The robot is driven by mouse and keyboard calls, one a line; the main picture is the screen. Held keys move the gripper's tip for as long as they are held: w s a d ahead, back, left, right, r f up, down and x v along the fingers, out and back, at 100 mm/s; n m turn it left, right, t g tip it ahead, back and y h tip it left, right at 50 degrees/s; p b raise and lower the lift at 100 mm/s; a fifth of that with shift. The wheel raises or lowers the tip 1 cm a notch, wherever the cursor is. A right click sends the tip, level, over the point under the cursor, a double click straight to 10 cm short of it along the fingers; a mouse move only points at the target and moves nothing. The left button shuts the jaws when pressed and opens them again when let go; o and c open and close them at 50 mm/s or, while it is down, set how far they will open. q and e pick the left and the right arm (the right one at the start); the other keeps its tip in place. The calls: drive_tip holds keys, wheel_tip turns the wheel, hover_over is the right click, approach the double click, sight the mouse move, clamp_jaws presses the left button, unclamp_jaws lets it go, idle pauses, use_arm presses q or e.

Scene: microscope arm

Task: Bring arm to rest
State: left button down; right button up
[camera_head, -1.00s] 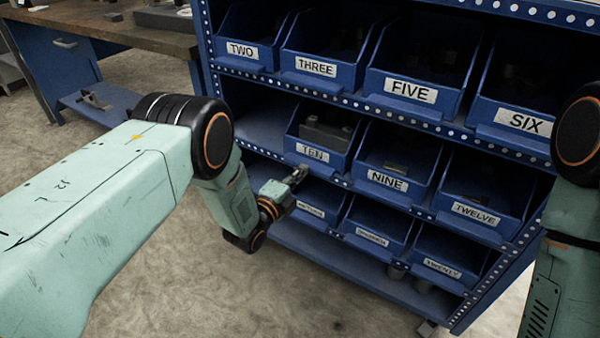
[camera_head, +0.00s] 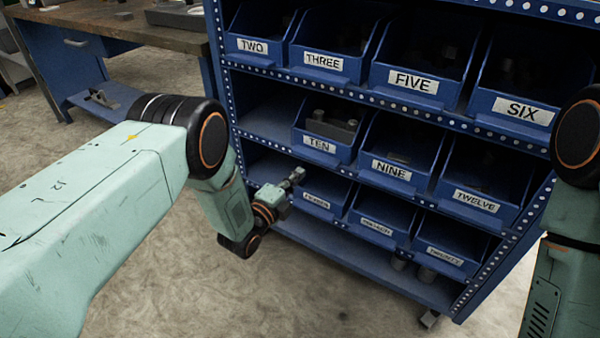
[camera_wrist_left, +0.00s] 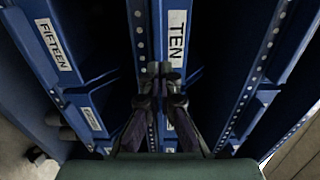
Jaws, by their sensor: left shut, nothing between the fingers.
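My left arm reaches in from the left in the head view. Its gripper (camera_head: 297,175) is small there, in front of the shelf rack, just below and left of the bin labelled TEN (camera_head: 326,136). In the left wrist view the fingers (camera_wrist_left: 162,70) are together and empty, over the TEN label side of the rack. My right arm shows only in part at the right edge of the head view; its gripper is out of view.
A blue shelf rack (camera_head: 262,122) holds several labelled blue bins, including NINE (camera_head: 390,172) and TWELVE (camera_head: 475,200). Some bins hold dark parts. A workbench (camera_head: 120,35) stands at the back left. The concrete floor (camera_head: 330,290) in front is clear.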

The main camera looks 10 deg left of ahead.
use_arm(q)
drive_tip(key=shift+p+v, duration=1.25)
drive_tip(key=shift+v, duration=2.9)
drive_tip(key=s+a+f+n+g+y, duration=0.2)
drive_tip(key=s+f+n+g, duration=0.2)
drive_tip(key=s+f+n, duration=0.25)
drive_tip(key=s+a+f+n+g+y, duration=0.2)
drive_tip(key=s+f+n+g, duration=0.35)
drive_tip(key=s+n, duration=0.2)
drive_tip(key=s+a+n+g+y+p, duration=0.2)
drive_tip(key=s+n+g, duration=0.35)
drive_tip(key=s, duration=1.15)
drive_tip(key=s+r+n+g+p, duration=0.1)
drive_tip(key=s+r+n+g, duration=0.1)
drive_tip(key=s+r, duration=0.5)
drive_tip(key=shift+s+r+n+p, duration=0.3)
drive_tip(key=shift+r+n, duration=0.15)
drive_tip(key=shift+r, duration=0.05)
drive_tip(key=shift+a, duration=0.15)
